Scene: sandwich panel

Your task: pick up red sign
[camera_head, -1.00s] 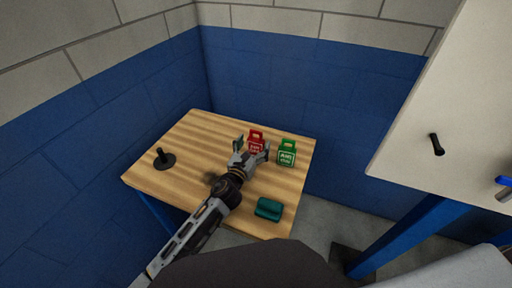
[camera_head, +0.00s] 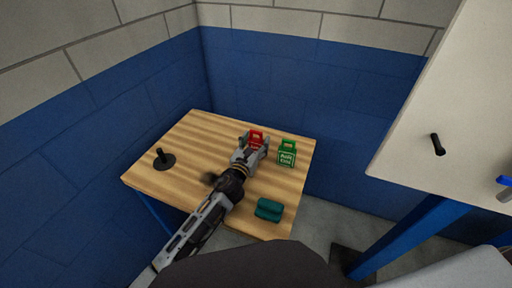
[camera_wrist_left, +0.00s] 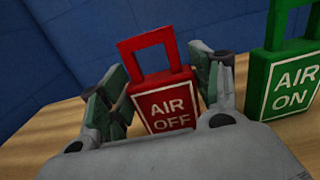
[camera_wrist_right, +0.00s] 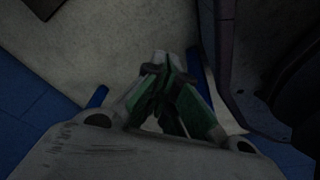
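The red sign (camera_head: 256,137) is a lockout tag with a handle loop, standing upright at the back of the wooden table. In the left wrist view it reads "AIR OFF" (camera_wrist_left: 168,106). My left gripper (camera_head: 254,142) is at the sign, with one finger on each side of it. In the left wrist view the fingers (camera_wrist_left: 163,82) are spread and very close to the sign's edges; firm contact is not clear. My right gripper (camera_wrist_right: 166,72) shows only in its wrist view, its fingers drawn together with nothing seen between them.
A green "AIR ON" sign (camera_head: 287,153) stands just right of the red one, close to my left gripper's right finger. A teal object (camera_head: 269,209) lies at the wooden table's (camera_head: 190,135) front right. A black peg stand (camera_head: 164,160) is at left. A pale panel (camera_head: 445,95) rises at right.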

